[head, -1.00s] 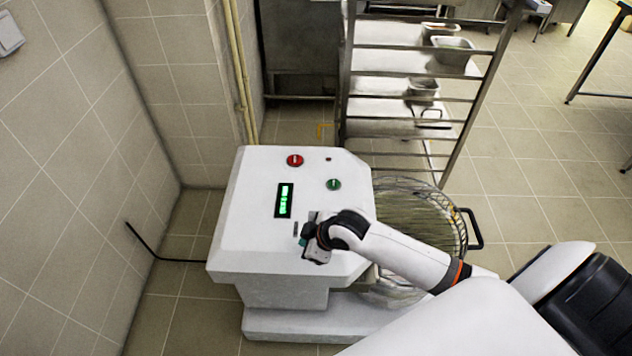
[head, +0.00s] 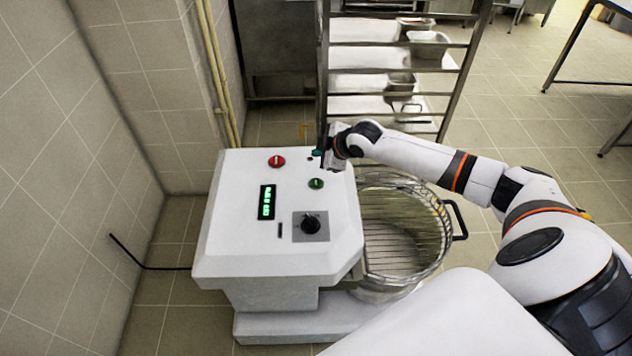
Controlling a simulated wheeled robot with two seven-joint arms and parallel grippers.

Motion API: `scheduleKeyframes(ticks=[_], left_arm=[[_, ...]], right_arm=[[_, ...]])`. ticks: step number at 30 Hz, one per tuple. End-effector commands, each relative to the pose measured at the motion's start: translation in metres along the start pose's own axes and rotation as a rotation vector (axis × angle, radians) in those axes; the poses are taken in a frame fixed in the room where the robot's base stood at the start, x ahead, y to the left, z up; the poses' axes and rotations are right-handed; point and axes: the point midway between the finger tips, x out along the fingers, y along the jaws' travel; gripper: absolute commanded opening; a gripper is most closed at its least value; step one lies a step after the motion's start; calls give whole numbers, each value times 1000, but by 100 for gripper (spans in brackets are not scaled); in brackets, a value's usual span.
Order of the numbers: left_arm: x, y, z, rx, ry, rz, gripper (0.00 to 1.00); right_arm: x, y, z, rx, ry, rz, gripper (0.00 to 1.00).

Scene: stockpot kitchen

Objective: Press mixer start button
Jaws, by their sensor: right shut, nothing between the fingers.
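The white mixer (head: 225,250) stands in the middle of the head view. Its sloped top carries a green button (head: 316,183), a red button (head: 276,161), a lit green display (head: 267,202) and a black knob (head: 311,224) on a grey plate. My right gripper (head: 322,157) is shut and empty. It is over the mixer's far right corner, just beyond the green button in the picture and apart from it. I cannot tell its exact height above the panel. My left gripper is not in view.
A wire-guarded bowl (head: 400,235) sits at the mixer's right, with a black handle (head: 455,220). A metal rack (head: 455,95) with trays and pans stands behind. A tiled wall (head: 60,200) is at the left. Open floor (head: 510,130) lies to the right.

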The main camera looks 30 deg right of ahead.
Motion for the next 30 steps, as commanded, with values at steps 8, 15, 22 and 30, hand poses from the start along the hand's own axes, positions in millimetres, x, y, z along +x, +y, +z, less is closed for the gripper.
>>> scheduleKeyframes(ticks=[8,15,22,30], left_arm=[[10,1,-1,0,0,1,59],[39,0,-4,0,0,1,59],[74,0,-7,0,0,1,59],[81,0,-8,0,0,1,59]], right_arm=[[6,5,-4,0,0,1,0],[25,19,-18,0,0,0,0],[46,34,-34,0,0,0,0],[61,45,-44,1,0,1,0]])
